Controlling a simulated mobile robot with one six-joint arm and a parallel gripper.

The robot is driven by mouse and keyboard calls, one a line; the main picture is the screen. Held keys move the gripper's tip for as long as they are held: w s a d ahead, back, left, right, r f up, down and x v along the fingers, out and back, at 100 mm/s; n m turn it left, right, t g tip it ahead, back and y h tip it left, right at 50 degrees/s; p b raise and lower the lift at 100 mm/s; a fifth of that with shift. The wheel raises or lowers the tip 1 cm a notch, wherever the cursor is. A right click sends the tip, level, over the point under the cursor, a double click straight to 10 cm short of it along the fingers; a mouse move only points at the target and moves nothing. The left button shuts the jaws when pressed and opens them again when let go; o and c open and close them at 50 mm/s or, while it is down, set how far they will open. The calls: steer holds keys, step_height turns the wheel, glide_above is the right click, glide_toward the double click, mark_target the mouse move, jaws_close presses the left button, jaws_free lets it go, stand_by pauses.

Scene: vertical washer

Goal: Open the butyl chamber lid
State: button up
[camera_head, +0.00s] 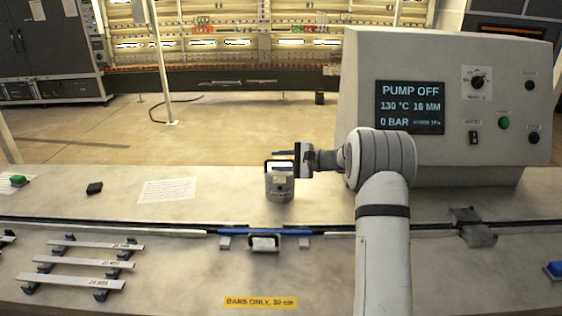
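No part in view is labelled as the butyl chamber lid, and I cannot tell for sure which part it is. A short grey metal cylinder (280,186) with a dark, handle-like frame on top stands upright on the bench. My gripper (297,161) comes in from the right, level with the cylinder's top. It overlaps the cylinder's upper right edge in the picture. I cannot tell whether they touch, and the fingers are too small to read. In front, a grey block with a handle (264,243) sits at a blue strip (206,233) along a dark slot in the bench.
A control console (440,70) at the back right reads "PUMP OFF", 130 °C, 16 MM, 0 BAR. Metal bars (82,266) lie at front left. A paper sheet (167,190) and a small black object (94,188) lie at left. A grey clamp-like part (477,236) sits at right.

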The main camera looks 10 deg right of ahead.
steer(key=shift+c, duration=0.5)
jaws_close()
